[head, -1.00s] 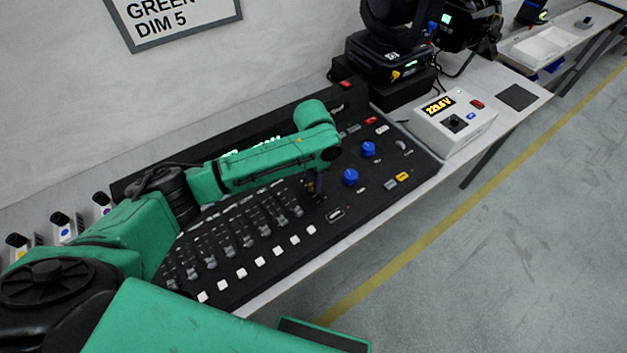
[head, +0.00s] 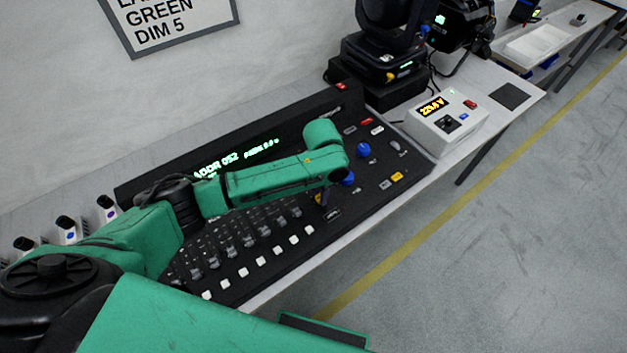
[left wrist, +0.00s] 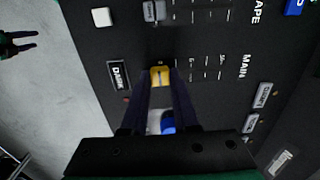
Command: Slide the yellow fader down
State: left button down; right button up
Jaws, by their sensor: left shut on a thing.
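The yellow fader (left wrist: 161,75) is on the black lighting console (head: 290,262). In the left wrist view its cap sits between the tips of my left gripper (left wrist: 160,82), which is shut on it. The cap is at the front-edge end of the printed scale beside the MAIN label. In the head view my left gripper (head: 322,196) points down at the console's front right part, and my arm hides most of the fader. My right gripper (left wrist: 22,42) shows small at the left of the left wrist view, over the floor, with its fingers apart.
Several grey faders (head: 248,241) and white buttons (head: 244,272) lie left of my gripper. Blue knobs (head: 363,150) and a yellow button (head: 397,176) are to its right. A white voltage box (head: 446,122) stands beyond the console. The floor in front is clear.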

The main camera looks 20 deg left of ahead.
pick_arm(q)
jog(key=shift+d, duration=0.1)
jog(key=c, duration=0.6)
grip_release()
jog(key=shift+s+d, duration=0.1)
jog(key=shift+c, duration=0.2)
jog(key=shift+r, duration=0.15)
notch_tip(320, 180, up, 14)
jog(key=b, duration=0.1)
jog(key=shift+r, duration=0.2)
jog(key=shift+d+f, duration=0.1)
